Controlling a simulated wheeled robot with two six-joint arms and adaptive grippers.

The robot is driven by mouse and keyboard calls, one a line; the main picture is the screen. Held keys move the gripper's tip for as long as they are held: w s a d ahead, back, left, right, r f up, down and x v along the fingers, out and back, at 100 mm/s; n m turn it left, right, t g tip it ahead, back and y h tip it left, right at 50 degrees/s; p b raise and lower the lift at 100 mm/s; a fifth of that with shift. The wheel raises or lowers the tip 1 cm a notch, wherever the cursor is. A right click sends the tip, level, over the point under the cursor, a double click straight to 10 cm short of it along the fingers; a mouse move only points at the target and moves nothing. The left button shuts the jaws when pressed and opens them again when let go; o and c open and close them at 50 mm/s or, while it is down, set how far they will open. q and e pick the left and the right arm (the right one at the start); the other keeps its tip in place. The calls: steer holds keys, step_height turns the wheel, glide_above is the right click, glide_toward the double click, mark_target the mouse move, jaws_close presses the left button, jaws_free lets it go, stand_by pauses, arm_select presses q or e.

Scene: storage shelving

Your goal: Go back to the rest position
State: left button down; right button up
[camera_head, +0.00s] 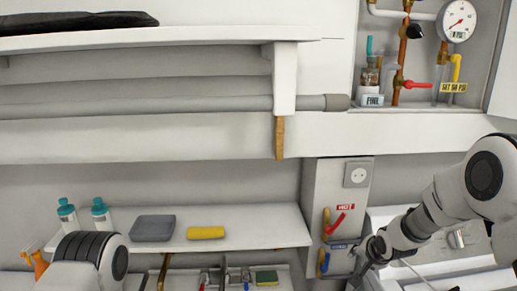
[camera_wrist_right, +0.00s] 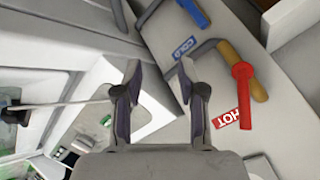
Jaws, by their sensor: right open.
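My right gripper (camera_head: 362,272) shows at the lower right in the head view, in front of the panel with the hot and cold valves. In the right wrist view my right gripper (camera_wrist_right: 156,75) is open, its two fingers apart with nothing between them. The red hot lever (camera_head: 336,224) is on the panel above the gripper; it also shows in the wrist view (camera_wrist_right: 243,92), right of the fingers. The blue cold lever (camera_head: 325,262) is close beside the gripper. Of my left arm, only a link shows at the lower left; its gripper is out of view.
A socket (camera_head: 357,173) is above the levers. An orange spray bottle (camera_head: 35,262) is beside my left arm. A pale basin (camera_head: 460,268) lies under my right arm.

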steer(key=s+a+f+n+g+b, duration=0.3)
steer(key=s+f+n+g, duration=0.1)
steer(key=s+f, duration=1.9)
steer(key=s+f+n+g+b, duration=0.1)
steer(key=s+f+n, duration=0.1)
steer(key=s, duration=0.7)
steer(key=s+f+n+g+b, duration=0.1)
steer(key=s+f, duration=0.4)
steer(key=s, duration=0.5)
steer(key=shift+s+n+g, duration=0.25)
steer(key=shift+n+g, duration=0.25)
steer(key=shift+g, duration=0.2)
steer(key=shift+s, duration=0.1)
